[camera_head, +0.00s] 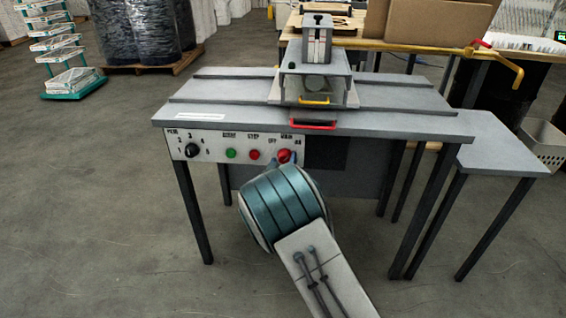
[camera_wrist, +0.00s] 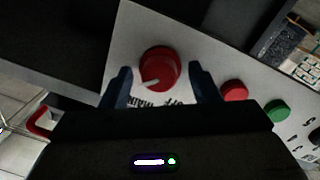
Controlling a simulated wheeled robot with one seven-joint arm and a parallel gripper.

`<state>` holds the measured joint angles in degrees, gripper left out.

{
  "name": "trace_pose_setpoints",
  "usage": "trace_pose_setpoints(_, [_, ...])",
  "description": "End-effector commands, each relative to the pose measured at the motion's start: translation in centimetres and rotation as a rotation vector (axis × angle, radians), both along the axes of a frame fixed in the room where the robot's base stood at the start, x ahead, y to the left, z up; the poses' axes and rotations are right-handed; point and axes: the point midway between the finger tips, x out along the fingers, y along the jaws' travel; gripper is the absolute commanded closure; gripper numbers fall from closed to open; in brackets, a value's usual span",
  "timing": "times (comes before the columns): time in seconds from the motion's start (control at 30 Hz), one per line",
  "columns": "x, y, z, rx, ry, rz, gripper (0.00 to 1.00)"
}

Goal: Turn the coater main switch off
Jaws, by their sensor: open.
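The coater (camera_head: 320,115) is a grey table-like machine with a white control panel (camera_head: 215,149) on its front left. The red main switch knob (camera_head: 285,156) is at the panel's right end, under the MAIN label. In the wrist view the red knob (camera_wrist: 160,69) has a white pointer mark toward its lower left, near the printed labels. My gripper (camera_wrist: 160,78) is open, with one dark finger on each side of the knob. I cannot tell whether the fingers touch it. In the head view my arm hides the gripper's fingers.
On the panel are a red button (camera_head: 254,155), a green button (camera_head: 231,154) and a black selector knob (camera_head: 193,150). A red handle (camera_head: 313,124) sticks out above the panel's right side. A side table (camera_head: 495,150) stands at the right. The floor in front is clear.

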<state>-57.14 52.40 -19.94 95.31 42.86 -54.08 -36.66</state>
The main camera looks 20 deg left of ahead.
Motion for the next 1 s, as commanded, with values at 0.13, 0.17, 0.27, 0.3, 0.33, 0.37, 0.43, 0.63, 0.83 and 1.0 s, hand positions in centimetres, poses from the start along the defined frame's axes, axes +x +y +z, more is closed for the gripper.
trace_pose_setpoints(0.13, [0.03,0.0,-0.01,0.0,0.0,0.0,0.44])
trace_pose_setpoints(0.17, [0.03,0.0,0.0,0.0,0.0,0.0,0.44])
trace_pose_setpoints(0.27, [0.02,0.0,0.0,0.0,0.0,0.0,0.58])
trace_pose_setpoints(0.3, [0.01,-0.01,0.0,0.0,0.0,0.0,0.69])
trace_pose_setpoints(0.33, [0.01,-0.01,0.0,0.0,0.0,0.0,0.78])
trace_pose_setpoints(0.37, [0.01,0.0,0.01,0.0,0.0,0.0,0.81])
trace_pose_setpoints(0.43, [0.01,-0.01,0.02,0.0,0.0,0.0,0.81])
trace_pose_setpoints(0.63, [0.02,-0.02,0.04,-0.001,0.0,0.0,0.81])
trace_pose_setpoints(0.83, [0.02,-0.01,0.08,-0.031,-0.009,0.0,0.81])
trace_pose_setpoints(1.0, [0.02,0.01,0.13,-0.11,-0.029,0.001,0.81])
